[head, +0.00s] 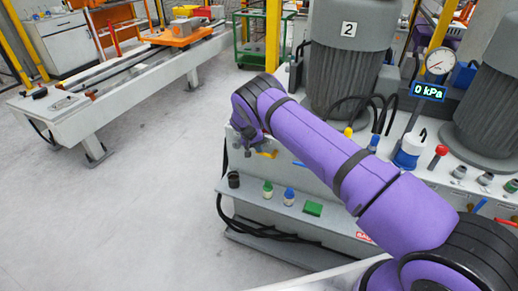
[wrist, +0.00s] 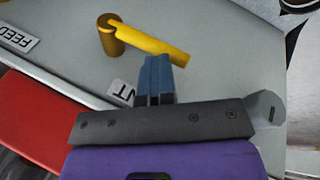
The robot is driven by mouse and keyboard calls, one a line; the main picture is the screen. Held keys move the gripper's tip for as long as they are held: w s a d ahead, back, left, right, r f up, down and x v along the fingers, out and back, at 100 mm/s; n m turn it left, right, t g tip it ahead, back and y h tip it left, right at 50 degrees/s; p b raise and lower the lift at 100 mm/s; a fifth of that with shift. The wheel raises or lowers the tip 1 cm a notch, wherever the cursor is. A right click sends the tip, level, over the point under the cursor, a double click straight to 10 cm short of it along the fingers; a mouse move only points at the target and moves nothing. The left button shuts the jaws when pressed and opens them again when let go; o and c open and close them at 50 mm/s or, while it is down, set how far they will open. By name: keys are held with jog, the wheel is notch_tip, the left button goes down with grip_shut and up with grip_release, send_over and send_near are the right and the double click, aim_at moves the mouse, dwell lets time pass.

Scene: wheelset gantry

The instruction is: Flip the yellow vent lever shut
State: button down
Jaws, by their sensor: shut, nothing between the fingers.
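The yellow vent lever (wrist: 150,42) extends right and slightly down from its round brass-coloured pivot (wrist: 110,36) in the wrist view. In the head view the lever (head: 267,154) shows as a small yellow piece on the front of the grey machine, beside the end of my arm. My gripper (wrist: 157,62) is shut and empty. Its blue fingertips are at the lever's lower edge, near the middle to outer part; I cannot tell whether they touch it. A white label ending in "NT" (wrist: 121,92) is partly hidden behind the gripper.
A "FEED" label (wrist: 17,38) sits left of the pivot. A digital display (head: 428,91) reads 0 kPa under a round gauge (head: 439,62). The floor at left is clear.

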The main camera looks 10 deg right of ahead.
jog(key=r, duration=0.3)
jog(key=shift+w+d+r, duration=0.2)
jog(key=shift+w+r, duration=0.15)
jog(key=shift+r, duration=0.05)
jog(key=w+a+r, duration=0.2)
jog(key=a+r, duration=0.3)
jog(key=a, duration=0.3)
jog(key=shift+w, duration=0.25)
jog(key=shift+a+r, duration=0.1)
